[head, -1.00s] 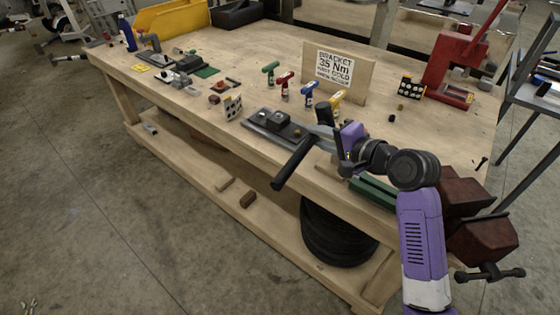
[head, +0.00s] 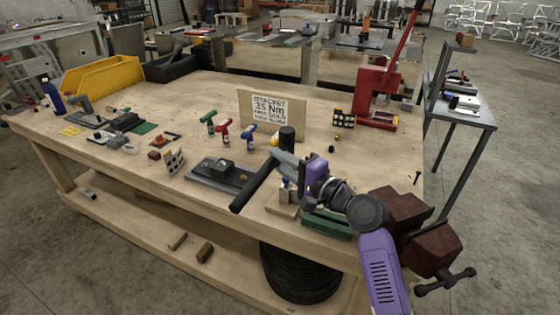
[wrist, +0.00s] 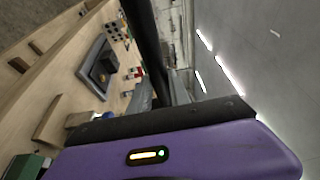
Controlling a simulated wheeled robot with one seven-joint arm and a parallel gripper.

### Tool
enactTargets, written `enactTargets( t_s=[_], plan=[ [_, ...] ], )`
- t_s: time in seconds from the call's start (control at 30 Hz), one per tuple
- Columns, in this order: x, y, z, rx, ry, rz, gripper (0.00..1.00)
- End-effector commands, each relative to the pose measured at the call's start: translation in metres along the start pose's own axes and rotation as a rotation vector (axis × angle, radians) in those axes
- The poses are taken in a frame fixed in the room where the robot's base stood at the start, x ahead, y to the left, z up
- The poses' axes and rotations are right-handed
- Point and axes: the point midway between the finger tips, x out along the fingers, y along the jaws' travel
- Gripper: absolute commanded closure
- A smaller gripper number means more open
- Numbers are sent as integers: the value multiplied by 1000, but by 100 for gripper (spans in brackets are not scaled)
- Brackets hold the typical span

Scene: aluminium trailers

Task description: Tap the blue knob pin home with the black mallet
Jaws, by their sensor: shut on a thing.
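My gripper (head: 300,172) is shut on the black mallet (head: 256,182) above the front edge of the bench. The mallet's dark handle slants down to the left, and a black cylindrical end stands up behind the jaws. The mallet also crosses the top of the wrist view (wrist: 143,35). A small blue piece (head: 285,183), which seems to be the blue knob pin, shows just left of the gripper above a pale wooden block (head: 282,210). My gripper partly hides it, so I cannot tell how deep it sits. The mallet is apart from the bench top.
A dark plate with a raised block (head: 221,172) lies left of the mallet. Green (head: 209,121), red (head: 222,131) and blue-handled (head: 249,136) tools stand before a sign board (head: 272,112). A green block (head: 327,223) and a brown vise (head: 425,235) are at right.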

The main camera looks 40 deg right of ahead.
Motion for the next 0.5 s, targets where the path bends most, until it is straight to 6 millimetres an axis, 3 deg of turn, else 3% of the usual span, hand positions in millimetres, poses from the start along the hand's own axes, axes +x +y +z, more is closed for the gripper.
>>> enactTargets(
  t_s=[0.1, 0.5],
  plan=[
    [-1, -1, 1, 0, 0, -2, 100],
    [-1, 38, 0, 0, 0, -2, 100]
  ],
)
